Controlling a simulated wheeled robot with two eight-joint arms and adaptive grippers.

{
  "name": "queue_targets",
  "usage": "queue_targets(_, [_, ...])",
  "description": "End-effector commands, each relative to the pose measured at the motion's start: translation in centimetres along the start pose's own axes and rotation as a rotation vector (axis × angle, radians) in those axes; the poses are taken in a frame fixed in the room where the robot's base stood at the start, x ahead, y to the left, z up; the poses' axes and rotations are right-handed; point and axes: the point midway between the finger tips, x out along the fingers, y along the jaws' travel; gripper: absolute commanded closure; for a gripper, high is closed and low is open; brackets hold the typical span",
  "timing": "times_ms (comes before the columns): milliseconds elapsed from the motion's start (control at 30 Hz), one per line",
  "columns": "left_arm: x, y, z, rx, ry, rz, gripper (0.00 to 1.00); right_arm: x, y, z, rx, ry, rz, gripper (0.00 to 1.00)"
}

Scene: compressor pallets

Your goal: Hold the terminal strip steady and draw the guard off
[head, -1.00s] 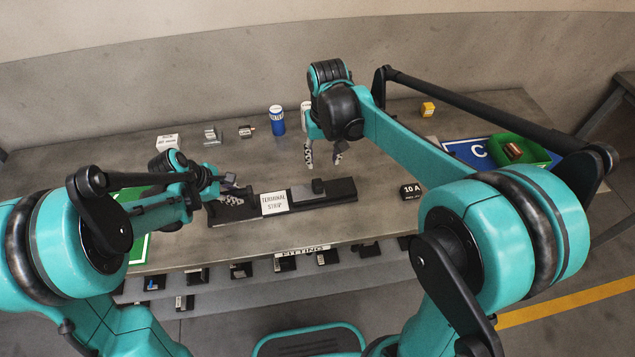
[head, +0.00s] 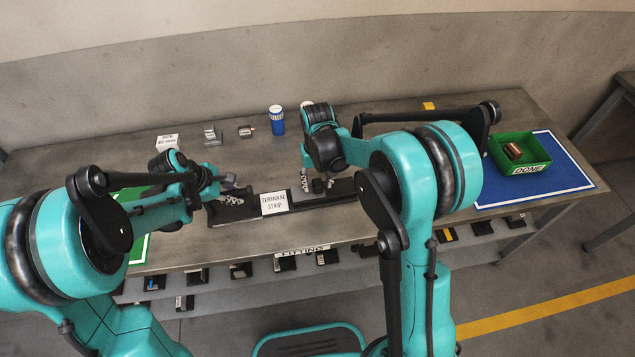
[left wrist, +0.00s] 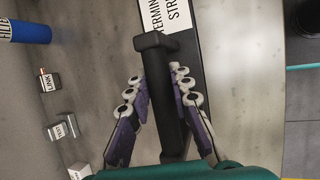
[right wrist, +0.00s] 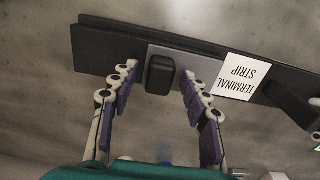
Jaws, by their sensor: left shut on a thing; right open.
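The terminal strip (head: 226,214) is a long black bar with a white label (head: 274,203), lying on the bench. My left gripper (head: 232,188) is shut on the black handle (left wrist: 165,85) at the strip's left end. The guard (right wrist: 197,66) is a grey plate along the strip, with a black knob (right wrist: 160,75) standing on it. My right gripper (right wrist: 158,78) is open over the guard, one finger on each side of the knob, with visible gaps. In the head view my right gripper (head: 317,184) hides most of the knob.
A blue can (head: 277,120) and small labelled parts (head: 246,131) stand behind the strip. A green bin (head: 520,153) marked DONE sits on a blue mat (head: 567,178) at the right. Several fittings lie on the lower shelf (head: 235,288) in front.

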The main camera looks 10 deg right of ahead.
Motion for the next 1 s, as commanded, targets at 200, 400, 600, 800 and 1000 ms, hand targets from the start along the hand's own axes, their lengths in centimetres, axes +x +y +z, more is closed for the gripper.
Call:
queue_targets(200, [0.1,-0.1,0.0,0.001,0.001,-0.002,1.00,0.7,0.0,0.0,0.000,0.000,0.000,0.53])
queue_targets(400, [0.1,-0.1,0.0,0.001,0.001,-0.002,1.00,0.7,0.0,0.0,0.000,0.000,0.000,0.64])
queue_targets(600, [0.1,-0.1,0.0,0.001,0.001,-0.002,1.00,0.7,0.0,0.0,0.000,0.000,0.000,1.00])
queue_targets(800, [0.1,-0.1,0.0,0.001,0.001,-0.001,1.00,0.7,1.1,0.0,0.004,0.000,0.000,1.00])
queue_targets(1000, [0.1,-0.1,-0.1,0.000,0.002,-0.001,1.00,0.7,6.1,0.0,0.008,0.000,0.002,1.00])
